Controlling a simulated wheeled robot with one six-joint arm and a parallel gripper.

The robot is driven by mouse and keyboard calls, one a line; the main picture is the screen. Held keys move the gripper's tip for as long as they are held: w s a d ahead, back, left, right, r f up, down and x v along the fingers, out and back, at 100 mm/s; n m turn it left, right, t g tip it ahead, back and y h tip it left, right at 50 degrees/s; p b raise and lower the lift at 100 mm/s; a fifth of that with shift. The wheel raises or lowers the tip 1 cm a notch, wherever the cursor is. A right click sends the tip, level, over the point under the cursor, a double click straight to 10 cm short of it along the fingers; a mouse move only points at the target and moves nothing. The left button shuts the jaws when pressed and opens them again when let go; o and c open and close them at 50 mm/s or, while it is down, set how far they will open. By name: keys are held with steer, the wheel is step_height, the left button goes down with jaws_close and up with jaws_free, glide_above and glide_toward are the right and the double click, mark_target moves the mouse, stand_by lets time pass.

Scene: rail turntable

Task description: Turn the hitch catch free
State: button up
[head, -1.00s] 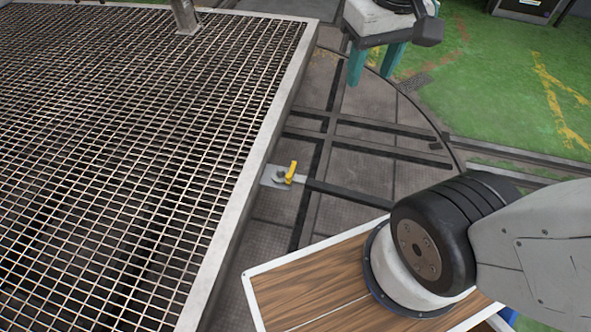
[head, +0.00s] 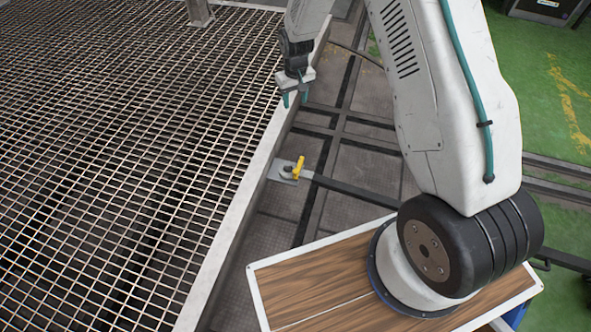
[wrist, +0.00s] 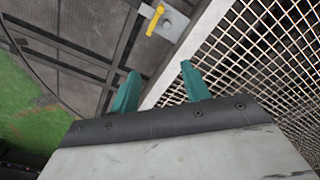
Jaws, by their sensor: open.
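The hitch catch (head: 299,168) is a small yellow lever on a grey plate (head: 285,172) at the edge of the large grated platform (head: 262,160). A dark bar (head: 350,191) runs from the plate to the right. My gripper (head: 295,100) is above and behind the catch in the head view, apart from it, with teal fingers pointing down. In the wrist view the fingers (wrist: 160,82) are spread with nothing between them. The yellow lever (wrist: 155,19) shows beyond the fingertips, at the top of that view.
The grated platform's raised pale rim runs along the left of the catch. Dark rails (head: 362,142) cross the floor to the right and behind. My wood-topped base is in front. The floor around the catch is clear.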

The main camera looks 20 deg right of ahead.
glide_above(296, 171)
steer(key=w, duration=0.3)
step_height(296, 171, down, 12)
steer(key=s+f, duration=0.1)
steer(key=f, duration=0.7)
steer(key=s+f, duration=0.1)
steer(key=f, duration=0.7)
steer(key=s+f, duration=0.1)
steer(key=f, duration=0.6)
steer(key=shift+a+f, duration=0.1)
steer(key=shift+f, duration=1)
jaws_close()
